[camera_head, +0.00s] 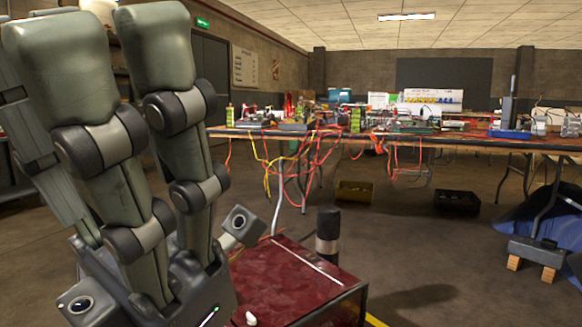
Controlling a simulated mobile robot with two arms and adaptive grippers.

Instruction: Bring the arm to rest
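My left gripper (108,50) fills the left side of the head view, close to the camera. Its thick grey-green fingers with black joints point up. The fingers stand apart and nothing shows between them. Its palm is at the bottom left, in front of the left edge of a red-topped box (290,285). The gripper's wrist and most of its arm are outside the picture. My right gripper is not in view.
A dark upright cylinder (327,236) with a grey band stands by the red-topped box. A long workbench (460,140) with electronics and hanging red and yellow cables crosses the back. Bins (355,191) sit under it. A blue sheet (550,225) lies right. Open floor lies between.

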